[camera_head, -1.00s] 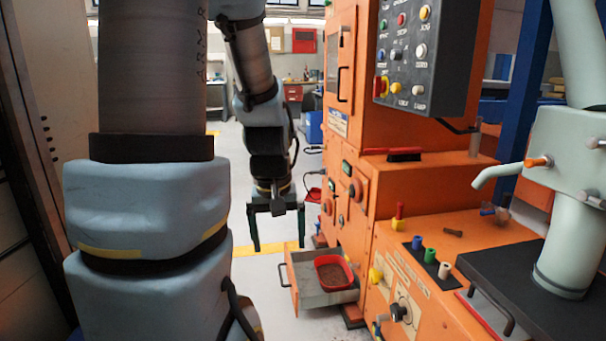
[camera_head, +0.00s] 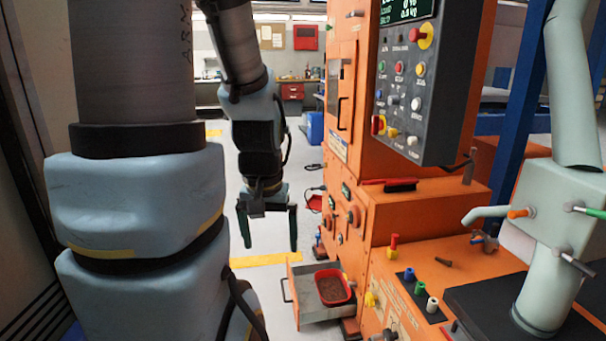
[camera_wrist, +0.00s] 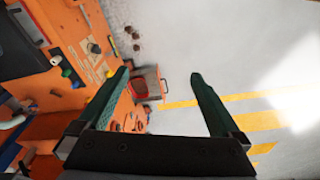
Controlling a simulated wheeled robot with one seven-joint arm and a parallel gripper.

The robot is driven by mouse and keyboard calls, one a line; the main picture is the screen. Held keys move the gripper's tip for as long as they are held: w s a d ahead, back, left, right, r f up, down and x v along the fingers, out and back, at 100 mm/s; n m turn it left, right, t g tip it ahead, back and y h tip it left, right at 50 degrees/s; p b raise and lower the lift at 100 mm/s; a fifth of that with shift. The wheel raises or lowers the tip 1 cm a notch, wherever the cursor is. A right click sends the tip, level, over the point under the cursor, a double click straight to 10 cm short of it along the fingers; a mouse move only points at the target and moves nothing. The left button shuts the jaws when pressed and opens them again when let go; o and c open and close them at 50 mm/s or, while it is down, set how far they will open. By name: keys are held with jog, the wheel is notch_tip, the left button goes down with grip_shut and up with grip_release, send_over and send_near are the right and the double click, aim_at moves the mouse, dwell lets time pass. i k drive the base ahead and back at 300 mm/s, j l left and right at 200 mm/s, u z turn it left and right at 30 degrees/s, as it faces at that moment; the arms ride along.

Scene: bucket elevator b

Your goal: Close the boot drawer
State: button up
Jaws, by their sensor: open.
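The boot drawer (camera_head: 324,313) stands pulled out from the base of the orange machine (camera_head: 352,215), low near the floor. It holds a red tray (camera_head: 333,290) of brown material, and a dark handle is on its front at the left. My gripper (camera_head: 268,246) points down with its two dark green fingers apart and empty. It hangs above and to the left of the drawer in the head view, touching nothing. In the wrist view, my gripper (camera_wrist: 160,78) is open, and the drawer (camera_wrist: 152,76) appears small between its fingers, some way off.
A grey control panel (camera_head: 408,95) juts from the machine at the upper right. A pale green pipe fixture (camera_head: 550,235) stands at the right. Grey floor with yellow lines (camera_head: 266,261) is clear left of the drawer. Dark lumps (camera_wrist: 132,37) lie on the floor.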

aim_at(308, 306)
jog(key=i+j, duration=0.15)
jog(key=i, duration=0.55)
jog(key=i+u, duration=0.25)
jog(key=u, duration=0.15)
jog(key=i+u, duration=0.2)
jog(key=u, duration=0.15)
jog(key=i+l+u, duration=0.1)
jog(key=i+u, duration=0.15)
jog(key=u, duration=1.15)
